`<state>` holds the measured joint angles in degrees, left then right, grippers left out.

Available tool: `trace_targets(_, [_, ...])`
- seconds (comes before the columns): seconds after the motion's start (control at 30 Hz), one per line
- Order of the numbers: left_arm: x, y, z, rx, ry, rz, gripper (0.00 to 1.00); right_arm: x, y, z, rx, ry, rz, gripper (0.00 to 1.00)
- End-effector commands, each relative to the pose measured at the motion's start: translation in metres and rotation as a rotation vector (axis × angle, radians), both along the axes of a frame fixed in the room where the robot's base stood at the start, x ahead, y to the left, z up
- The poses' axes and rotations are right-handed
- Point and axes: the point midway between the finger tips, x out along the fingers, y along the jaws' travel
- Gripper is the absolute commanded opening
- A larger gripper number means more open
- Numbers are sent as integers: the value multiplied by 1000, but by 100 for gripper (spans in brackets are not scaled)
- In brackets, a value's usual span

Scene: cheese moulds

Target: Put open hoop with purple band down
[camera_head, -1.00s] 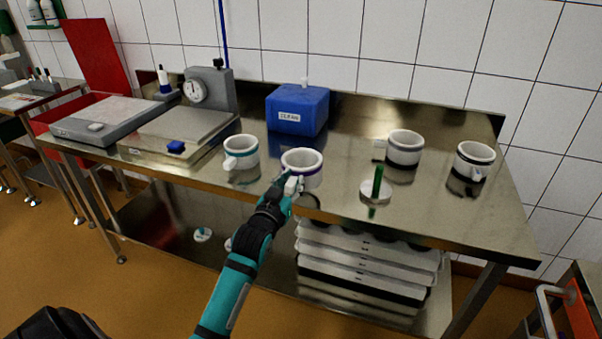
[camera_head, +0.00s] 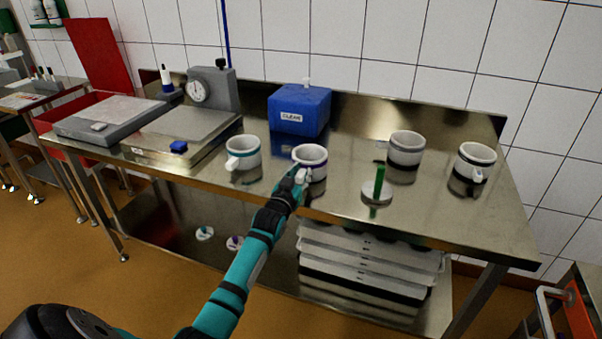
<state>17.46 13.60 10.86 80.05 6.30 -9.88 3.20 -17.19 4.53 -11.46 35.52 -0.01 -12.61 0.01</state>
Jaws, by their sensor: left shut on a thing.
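The open hoop with the purple band (camera_head: 311,158) is white and ring-shaped, near the front edge of the steel table (camera_head: 440,212). My left gripper (camera_head: 300,176) is shut on its near side, at the handle-like part. The hoop looks upright and at or just above the tabletop; I cannot tell whether it touches. The gripper hides part of its lower front. A dark arm part of mine (camera_head: 55,325) shows at the bottom left, but my right gripper is not in view.
A teal-banded hoop (camera_head: 243,152) stands close on the left. Two more hoops stand on the right, one grey-banded (camera_head: 405,148) and one dark-banded (camera_head: 476,162). A white disc with a green post (camera_head: 378,190) is at the right front. A blue box (camera_head: 299,110) stands behind.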

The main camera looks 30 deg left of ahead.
Motion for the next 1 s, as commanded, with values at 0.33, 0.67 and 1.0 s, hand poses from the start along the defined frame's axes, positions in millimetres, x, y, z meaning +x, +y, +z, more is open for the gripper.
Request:
trace_targets(0.33, [0, 0, -3, 0, 1, 0, 42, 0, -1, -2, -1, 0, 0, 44])
trace_targets(0.67, [0, 0, -4, 0, 0, 0, 44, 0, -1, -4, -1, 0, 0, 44])
trace_targets(1.0, [-50, -13, 0, 0, 1, -1, 44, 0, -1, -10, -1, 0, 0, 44])
